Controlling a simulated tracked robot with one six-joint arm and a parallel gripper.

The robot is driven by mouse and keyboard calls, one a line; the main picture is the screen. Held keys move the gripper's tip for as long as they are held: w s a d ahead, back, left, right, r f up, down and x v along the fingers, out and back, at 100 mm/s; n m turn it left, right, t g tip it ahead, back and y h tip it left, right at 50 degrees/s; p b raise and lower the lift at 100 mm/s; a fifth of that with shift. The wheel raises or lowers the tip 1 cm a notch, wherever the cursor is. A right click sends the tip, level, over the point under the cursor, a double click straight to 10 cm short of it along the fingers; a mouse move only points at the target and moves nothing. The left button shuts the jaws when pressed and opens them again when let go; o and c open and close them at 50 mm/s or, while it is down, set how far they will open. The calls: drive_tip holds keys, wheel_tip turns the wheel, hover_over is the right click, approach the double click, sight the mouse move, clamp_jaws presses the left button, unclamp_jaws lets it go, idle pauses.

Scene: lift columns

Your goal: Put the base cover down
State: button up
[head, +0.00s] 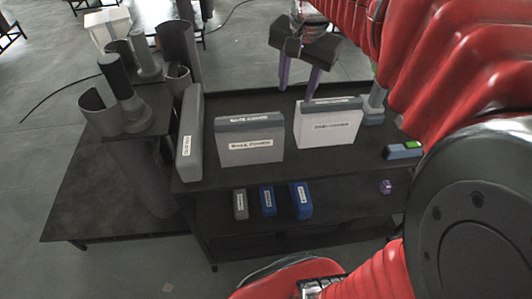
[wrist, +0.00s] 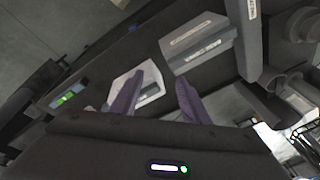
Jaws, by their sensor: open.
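The base cover (head: 250,147) is a grey box whose label seems to read "BASE COVER". It stands upright on the top shelf of a dark rack, left of a white labelled box (head: 327,130). My gripper (head: 297,90) is open and empty, with two purple fingers pointing down above and behind the shelf, near the gap between the two boxes. In the wrist view my gripper (wrist: 160,92) shows its spread fingers. The white box (wrist: 145,85) is partly hidden behind the left finger there. The grey base cover (wrist: 197,42) lies beyond the fingertips, apart from them.
A tall grey labelled panel (head: 190,135) stands at the rack's left end. Blue boxes (head: 301,201) and a small grey one (head: 240,204) sit on the lower shelf. Grey cylinders (head: 122,80) stand on a platform at left. A small device with a green light (head: 404,150) is at right.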

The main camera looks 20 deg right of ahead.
drive_tip(key=s+a+f+n+t, duration=0.3)
drive_tip(key=s+a+f+n, duration=0.4)
drive_tip(key=s+a+n, duration=0.3)
drive_tip(key=s+a, duration=0.1)
drive_tip(key=s, duration=0.2)
drive_tip(key=shift+s+a+f+n+y, duration=0.15)
drive_tip(key=shift+a+n+y, duration=0.25)
